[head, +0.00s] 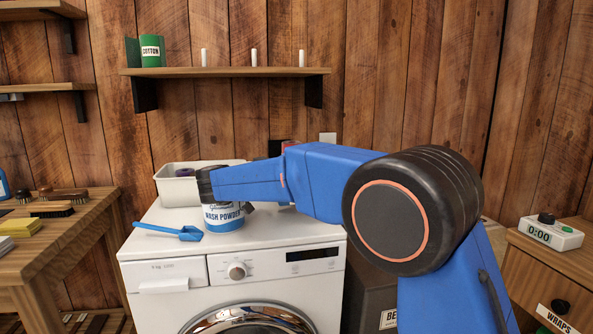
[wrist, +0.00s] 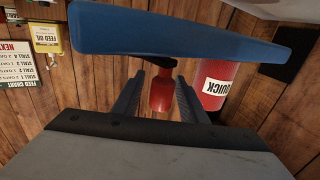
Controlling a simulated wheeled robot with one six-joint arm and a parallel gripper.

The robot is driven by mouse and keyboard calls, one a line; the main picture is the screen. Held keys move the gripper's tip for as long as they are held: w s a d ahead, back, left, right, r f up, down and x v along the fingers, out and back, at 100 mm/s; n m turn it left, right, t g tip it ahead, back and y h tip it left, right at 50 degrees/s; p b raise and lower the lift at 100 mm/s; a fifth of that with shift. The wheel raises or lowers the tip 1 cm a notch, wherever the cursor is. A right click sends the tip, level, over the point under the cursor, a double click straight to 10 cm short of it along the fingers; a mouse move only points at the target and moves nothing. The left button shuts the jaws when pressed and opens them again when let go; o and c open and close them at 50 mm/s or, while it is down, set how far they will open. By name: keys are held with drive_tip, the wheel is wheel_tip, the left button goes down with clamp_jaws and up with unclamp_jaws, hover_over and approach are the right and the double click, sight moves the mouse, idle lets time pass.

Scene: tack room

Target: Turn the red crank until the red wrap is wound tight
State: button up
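In the wrist view, a red rounded handle (wrist: 160,93), which looks like the crank's grip, lies between the two dark fingers of my gripper (wrist: 160,78). The fingers are apart, with a gap on each side of the handle. I cannot tell how deep it sits between them. In the head view my arm hides the gripper, the crank and most of what is behind it; only a bit of red (head: 291,145) shows above the arm. I cannot make out the red wrap in either view.
A white washer (head: 160,240) bears a wash powder tub (head: 222,222), a blue scoop (head: 188,234) and a white bin (head: 205,188) close to my arm. A red "QUICK" container (wrist: 214,75) stands right of the fingers. A timer (head: 550,232) sits far right.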

wheel_tip(320, 180, up, 9)
drive_tip(key=shift+r, duration=0.15)
idle(0.7)
